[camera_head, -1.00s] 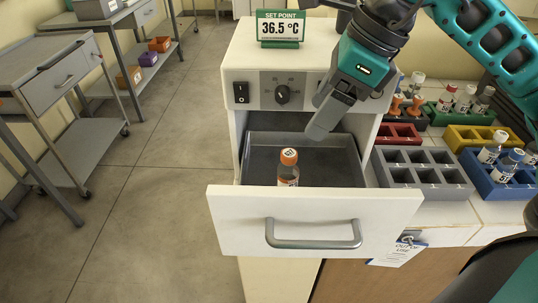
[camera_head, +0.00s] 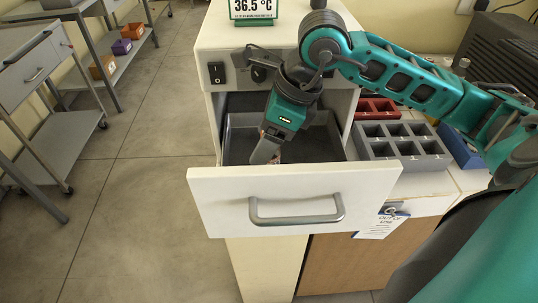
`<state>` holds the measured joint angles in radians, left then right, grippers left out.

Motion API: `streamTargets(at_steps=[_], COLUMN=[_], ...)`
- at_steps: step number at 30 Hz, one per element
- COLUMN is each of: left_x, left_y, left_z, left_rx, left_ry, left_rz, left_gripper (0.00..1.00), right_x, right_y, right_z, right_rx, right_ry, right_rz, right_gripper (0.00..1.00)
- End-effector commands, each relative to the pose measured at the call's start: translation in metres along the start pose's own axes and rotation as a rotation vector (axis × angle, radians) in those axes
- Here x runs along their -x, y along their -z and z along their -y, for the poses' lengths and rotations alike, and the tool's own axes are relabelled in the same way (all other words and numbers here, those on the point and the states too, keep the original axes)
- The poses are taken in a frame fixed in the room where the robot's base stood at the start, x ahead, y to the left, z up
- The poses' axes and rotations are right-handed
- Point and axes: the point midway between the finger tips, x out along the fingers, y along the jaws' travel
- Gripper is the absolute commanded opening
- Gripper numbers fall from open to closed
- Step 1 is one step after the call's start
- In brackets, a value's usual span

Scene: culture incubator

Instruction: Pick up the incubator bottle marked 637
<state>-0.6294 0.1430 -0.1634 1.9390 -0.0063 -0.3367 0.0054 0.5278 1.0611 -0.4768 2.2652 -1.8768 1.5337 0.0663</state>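The incubator (camera_head: 207,130) is a white cabinet with its front drawer (camera_head: 290,195) pulled open. A small orange-brown bit of the bottle (camera_head: 276,158) shows in the drawer beside my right gripper. The rest of the bottle is hidden behind the gripper, and its number cannot be read now. My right gripper (camera_head: 266,152) points down into the drawer at the bottle. Its fingers overlap in this view, so I cannot tell whether they are open, shut or touching the bottle. My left gripper is not in view.
A green set point sign (camera_head: 252,10) reading 36.5 °C stands on top. On the counter at right are an empty grey rack (camera_head: 403,148), a red rack (camera_head: 376,108) and a partly hidden blue rack (camera_head: 462,150). An "out of use" tag (camera_head: 384,226) hangs below the counter.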

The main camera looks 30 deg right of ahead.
Motion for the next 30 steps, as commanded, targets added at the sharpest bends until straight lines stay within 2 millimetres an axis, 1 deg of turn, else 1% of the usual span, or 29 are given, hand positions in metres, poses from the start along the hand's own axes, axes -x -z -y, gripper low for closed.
streamTargets(at_steps=[2,8,27,28,29,30], left_x=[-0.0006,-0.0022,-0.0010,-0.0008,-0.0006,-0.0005], left_y=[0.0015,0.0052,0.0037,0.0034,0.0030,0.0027], left_z=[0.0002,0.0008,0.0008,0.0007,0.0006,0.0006], left_rx=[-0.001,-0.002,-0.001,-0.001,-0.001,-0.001], left_ry=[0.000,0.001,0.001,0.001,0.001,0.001], left_rz=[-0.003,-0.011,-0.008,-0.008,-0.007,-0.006], left_gripper=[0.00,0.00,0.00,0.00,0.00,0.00], right_x=[-0.0048,-0.0052,-0.0046,-0.0045,-0.0045,-0.0045], right_y=[0.0001,0.0001,0.0001,0.0000,0.0000,0.0000], right_z=[-0.0004,-0.0002,0.0000,0.0000,0.0000,0.0000], right_rx=[0.001,0.001,0.001,0.001,0.001,0.001], right_ry=[-0.001,0.000,0.001,0.001,0.001,0.001], right_rz=[0.000,0.000,0.000,0.000,0.000,0.000], right_gripper=[0.71,0.71,0.11,0.10,0.05,0.05])
